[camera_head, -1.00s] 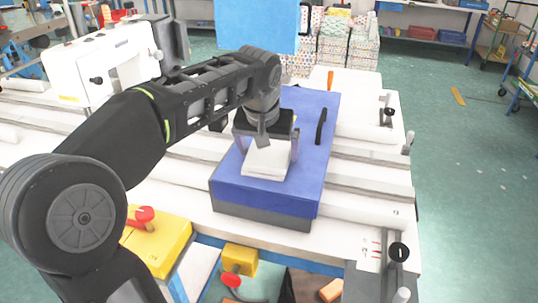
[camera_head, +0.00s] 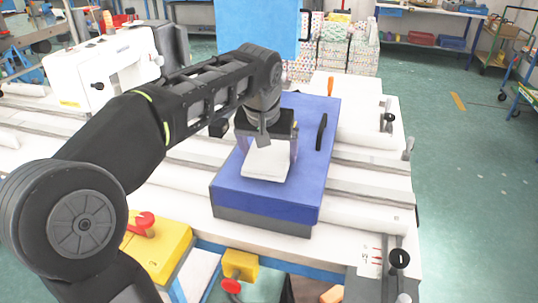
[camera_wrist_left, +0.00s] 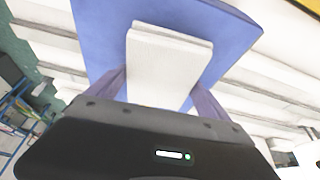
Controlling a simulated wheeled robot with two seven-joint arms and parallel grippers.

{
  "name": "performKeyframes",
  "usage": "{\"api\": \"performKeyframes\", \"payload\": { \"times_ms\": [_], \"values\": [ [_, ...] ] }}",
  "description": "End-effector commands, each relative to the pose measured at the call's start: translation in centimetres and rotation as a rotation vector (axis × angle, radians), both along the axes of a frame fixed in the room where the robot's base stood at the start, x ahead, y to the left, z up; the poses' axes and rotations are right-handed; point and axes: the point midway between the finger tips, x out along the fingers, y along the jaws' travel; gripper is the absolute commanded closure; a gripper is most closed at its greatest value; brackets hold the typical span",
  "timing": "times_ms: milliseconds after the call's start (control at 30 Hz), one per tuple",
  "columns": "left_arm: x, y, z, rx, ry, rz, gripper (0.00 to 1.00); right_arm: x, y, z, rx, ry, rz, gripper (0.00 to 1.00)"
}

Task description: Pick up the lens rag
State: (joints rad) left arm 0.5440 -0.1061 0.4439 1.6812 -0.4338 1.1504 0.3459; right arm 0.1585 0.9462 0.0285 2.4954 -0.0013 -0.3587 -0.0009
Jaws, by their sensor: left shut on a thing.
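The lens rag (camera_head: 266,162) is a white, folded, flat block over the blue top of a box (camera_head: 240,192). My left gripper (camera_head: 267,153) reaches down from above, with one finger on each side of the rag, and is shut on it. In the left wrist view the rag (camera_wrist_left: 168,66) sits between the two purplish fingers, with the blue surface (camera_wrist_left: 98,38) behind it. I cannot tell whether the rag still touches the box. My right gripper is not in view.
A black handle-like bar (camera_head: 321,131) lies on the blue box top, right of the gripper. A white sewing machine (camera_head: 103,66) stands at the left. A yellow switch box (camera_head: 160,247) is at the front left. The white table (camera_head: 365,155) has rails across it.

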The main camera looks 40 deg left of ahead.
Motion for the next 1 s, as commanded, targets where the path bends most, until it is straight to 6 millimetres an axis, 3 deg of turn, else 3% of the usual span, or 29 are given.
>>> {"api": "performKeyframes", "payload": {
  "times_ms": [300, 433, 1000],
  "values": [
    [0.1, -0.1, 6.2, -0.001, -0.004, -0.001, 0.5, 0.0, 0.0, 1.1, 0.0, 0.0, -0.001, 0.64],
    [0.1, -0.1, 8.0, -0.001, -0.003, -0.002, 0.5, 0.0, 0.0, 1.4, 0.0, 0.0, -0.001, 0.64],
    [0.0, 0.0, 8.6, -0.001, 0.0, 0.0, 0.5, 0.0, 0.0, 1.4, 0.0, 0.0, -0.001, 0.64]
  ]
}}
